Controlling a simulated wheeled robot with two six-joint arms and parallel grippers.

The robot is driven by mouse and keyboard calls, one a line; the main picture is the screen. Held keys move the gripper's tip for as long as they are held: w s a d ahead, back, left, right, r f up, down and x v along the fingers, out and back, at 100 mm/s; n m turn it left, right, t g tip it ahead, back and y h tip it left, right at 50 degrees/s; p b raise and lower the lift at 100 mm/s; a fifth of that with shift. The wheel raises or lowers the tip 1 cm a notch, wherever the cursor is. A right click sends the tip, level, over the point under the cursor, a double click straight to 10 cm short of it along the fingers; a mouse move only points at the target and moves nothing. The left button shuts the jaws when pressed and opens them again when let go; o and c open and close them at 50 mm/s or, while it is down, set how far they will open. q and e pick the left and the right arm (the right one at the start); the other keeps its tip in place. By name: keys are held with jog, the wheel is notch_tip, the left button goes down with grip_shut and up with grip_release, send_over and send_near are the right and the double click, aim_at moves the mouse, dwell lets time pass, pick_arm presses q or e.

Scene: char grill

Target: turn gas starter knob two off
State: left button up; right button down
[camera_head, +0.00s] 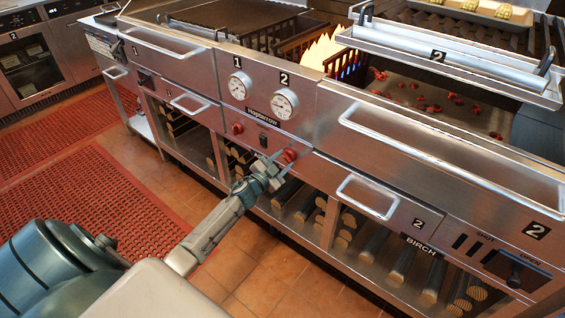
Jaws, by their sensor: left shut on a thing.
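A red gas starter knob (288,156) sits on the steel front panel of the grill, below the round gauge marked 2 (285,104). My left gripper (278,164) is at this knob, shut on it, with its arm reaching in from the lower left. The gripper partly hides the knob, so its turn angle cannot be read. A second red knob (237,128) is to the left, below the gauge marked 1 (240,85). Flames (321,51) burn in the firebox behind the panel. My right gripper is not in view.
A drawer handle (367,196) sticks out to the right of the gripped knob, and a long handle bar (440,148) runs above it. Log shelves lie below. The tiled floor (262,262) before the grill is clear, with a red mat (95,190) at left.

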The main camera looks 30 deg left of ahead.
pick_arm(q)
jog(key=shift+a+r+m+b, duration=0.1)
jog(key=shift+m+b, duration=0.4)
jog(key=shift+m, duration=2.35)
jog(key=shift+r+m+b, duration=0.1)
jog(key=shift+m+b, duration=0.4)
jog(key=shift+m, duration=2.35)
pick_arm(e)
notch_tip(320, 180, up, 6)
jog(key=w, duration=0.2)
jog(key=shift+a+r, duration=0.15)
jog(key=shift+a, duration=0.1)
pick_arm(q)
jog(key=shift+f, duration=0.1)
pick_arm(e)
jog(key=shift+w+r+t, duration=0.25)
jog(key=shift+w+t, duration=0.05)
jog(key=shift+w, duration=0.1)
